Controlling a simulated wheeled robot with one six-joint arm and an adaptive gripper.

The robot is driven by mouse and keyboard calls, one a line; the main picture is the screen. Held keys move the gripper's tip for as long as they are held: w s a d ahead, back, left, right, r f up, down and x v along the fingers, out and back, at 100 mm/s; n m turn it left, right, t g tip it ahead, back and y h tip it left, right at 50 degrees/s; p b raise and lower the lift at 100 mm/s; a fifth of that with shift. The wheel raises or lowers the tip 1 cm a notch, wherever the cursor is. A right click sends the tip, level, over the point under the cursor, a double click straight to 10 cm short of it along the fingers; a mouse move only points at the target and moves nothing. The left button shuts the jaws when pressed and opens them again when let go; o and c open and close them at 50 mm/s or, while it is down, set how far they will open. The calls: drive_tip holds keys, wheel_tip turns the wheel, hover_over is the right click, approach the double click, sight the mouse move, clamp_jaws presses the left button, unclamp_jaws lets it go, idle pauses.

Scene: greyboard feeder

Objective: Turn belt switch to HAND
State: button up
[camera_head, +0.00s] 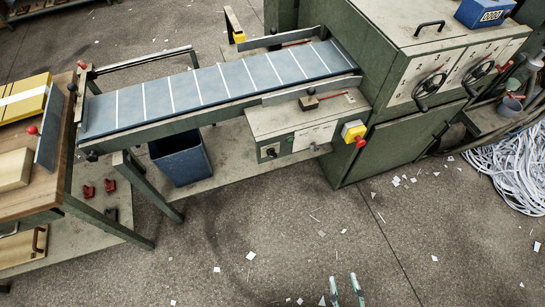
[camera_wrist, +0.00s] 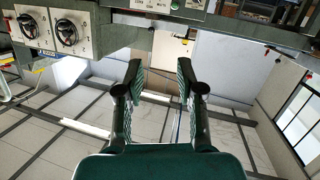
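The belt feeder (camera_head: 220,85) shows in the camera_head view, with a grey-green control box (camera_head: 300,125) on its near side. A small dark knob (camera_head: 271,152), which looks like the belt switch, is on the box's front face; its setting and lettering are too small to read. My gripper (camera_head: 344,281) is at the bottom edge, well below and apart from the box. Its two fingers are spread with nothing between them. My gripper also shows open and empty in the camera_wrist view (camera_wrist: 161,70); the switch is not identifiable there.
A yellow box with a red button (camera_head: 354,133) is at the control box's right end. A dark lever knob (camera_head: 308,102) stands on top. The green machine (camera_head: 385,80) is right. A blue bin (camera_head: 181,158) is under the belt. The floor between my gripper and the box is clear except for scraps.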

drive_tip(key=w+a+f+n+y, duration=0.1)
drive_tip(key=w+a+f+n, duration=0.15)
drive_tip(key=w+f, duration=0.45)
drive_tip(key=n+t+y, duration=0.2)
drive_tip(key=n+y, duration=0.2)
drive_tip(key=n, duration=0.3)
approach(272, 156)
drive_tip(key=x, duration=0.9)
drive_tip(key=shift+w, duration=0.2)
clamp_jaws()
